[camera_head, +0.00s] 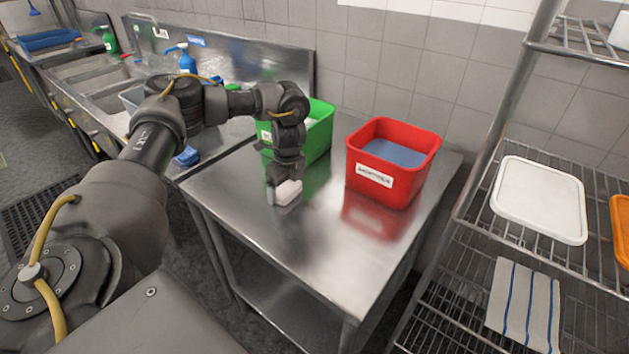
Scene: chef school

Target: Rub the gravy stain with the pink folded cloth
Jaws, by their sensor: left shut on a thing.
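The pink folded cloth (288,192) is a small pale pink block at the steel table's surface, left of the table's middle. My left gripper (284,188) points down and is shut on the cloth. The cloth is at or just above the tabletop; I cannot tell whether it touches. No gravy stain can be made out; the gripper and cloth may cover it. My right gripper is not in view.
A green bin (318,138) stands behind my left gripper, and a red labelled bin (376,190) stands to its right on the steel table (318,250). The table's front is clear. A wire shelf with a white tray (540,199) and a striped towel (524,305) is at right.

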